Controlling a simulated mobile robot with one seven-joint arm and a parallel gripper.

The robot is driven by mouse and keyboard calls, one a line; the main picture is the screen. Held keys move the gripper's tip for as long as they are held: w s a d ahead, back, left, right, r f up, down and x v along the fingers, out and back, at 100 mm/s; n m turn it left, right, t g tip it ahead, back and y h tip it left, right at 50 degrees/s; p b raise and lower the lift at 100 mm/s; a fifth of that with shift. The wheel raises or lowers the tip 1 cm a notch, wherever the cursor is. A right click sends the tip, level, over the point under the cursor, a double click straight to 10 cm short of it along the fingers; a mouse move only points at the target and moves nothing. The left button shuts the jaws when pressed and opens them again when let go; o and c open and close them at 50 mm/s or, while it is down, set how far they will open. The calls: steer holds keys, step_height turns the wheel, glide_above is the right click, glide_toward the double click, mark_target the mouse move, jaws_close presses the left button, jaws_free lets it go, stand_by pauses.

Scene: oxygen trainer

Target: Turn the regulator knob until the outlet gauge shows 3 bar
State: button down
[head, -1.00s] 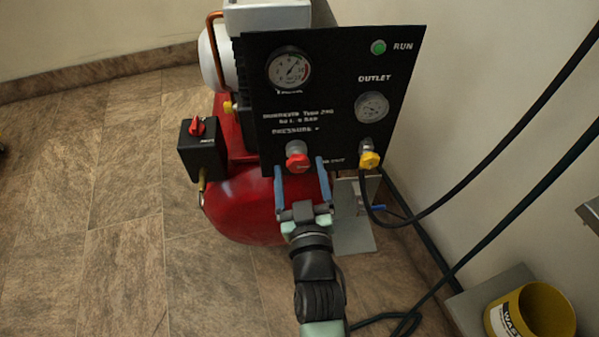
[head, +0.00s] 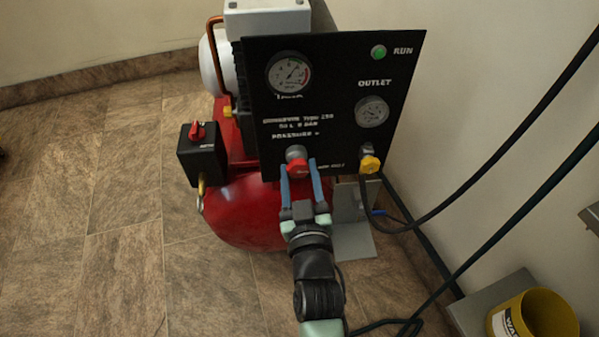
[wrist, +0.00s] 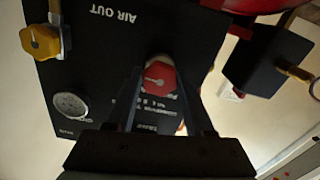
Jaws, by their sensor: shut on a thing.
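The red regulator knob (head: 299,168) sits on the lower part of the black panel (head: 340,60). My gripper (head: 301,172) is shut on the knob, one blue finger on each side. In the wrist view the red knob (wrist: 158,77) shows between the fingers, with a pale pointer mark on its face. The outlet gauge (head: 372,111) is at the panel's right under the word OUTLET; it also shows in the wrist view (wrist: 70,106). Its needle is too small to read in either view.
A yellow valve (head: 370,164) with a black hose is right of the knob. The tank gauge (head: 289,73) is upper left and a green RUN lamp (head: 379,52) upper right. A black switch box (head: 203,155) stands left. A yellow bin (head: 535,315) is at lower right.

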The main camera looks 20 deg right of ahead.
steer(key=shift+m, duration=0.7)
steer(key=shift+c, duration=1.4)
jaws_free()
steer(key=p+v, duration=0.4)
steer(key=v, duration=0.9)
steer(key=shift+p, duration=0.35)
steer(key=shift+r, duration=0.1)
